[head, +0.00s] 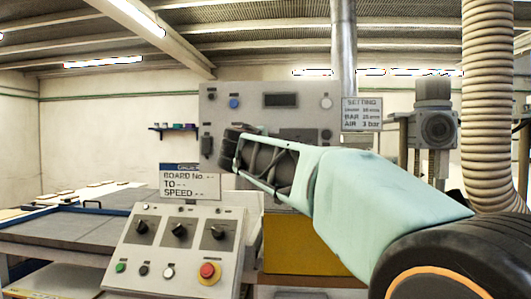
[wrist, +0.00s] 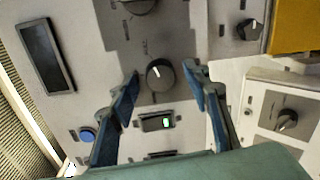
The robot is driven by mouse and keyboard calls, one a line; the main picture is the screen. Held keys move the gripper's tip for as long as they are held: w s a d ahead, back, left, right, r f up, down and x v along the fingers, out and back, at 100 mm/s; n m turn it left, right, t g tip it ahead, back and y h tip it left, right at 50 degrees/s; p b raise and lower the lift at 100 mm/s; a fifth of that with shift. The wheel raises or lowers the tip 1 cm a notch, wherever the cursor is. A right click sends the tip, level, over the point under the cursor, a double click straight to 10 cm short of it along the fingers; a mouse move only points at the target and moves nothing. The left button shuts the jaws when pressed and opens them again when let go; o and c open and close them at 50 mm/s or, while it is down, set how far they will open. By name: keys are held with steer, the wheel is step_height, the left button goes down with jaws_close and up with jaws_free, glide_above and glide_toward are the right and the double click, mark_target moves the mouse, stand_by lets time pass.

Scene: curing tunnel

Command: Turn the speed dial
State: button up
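My gripper (wrist: 161,73) is open in the wrist view, with one blue-grey finger on each side of a round black dial (wrist: 159,76) with a white pointer mark. The dial appears between the fingertips; whether they touch it I cannot tell. It sits on a grey panel (wrist: 104,108), above a switch with a green light (wrist: 157,122). The label beside the dial is too blurred to read. In the head view my arm reaches across the upright grey panel (head: 290,84) and hides its lower middle, including this dial.
A sloped console (head: 150,252) in front carries three black dials (head: 180,230), small buttons and a red emergency stop (head: 208,271). A sign (head: 190,187) reading "BOARD No. TO SPEED" stands above it. The panel has a dark display (head: 281,100) and a blue button (head: 234,103). A ribbed hose (head: 489,100) hangs at right.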

steer(key=s, duration=0.7)
steer(key=shift+s+a+r, duration=0.2)
steer(key=shift+s, duration=0.1)
stand_by(0.3)
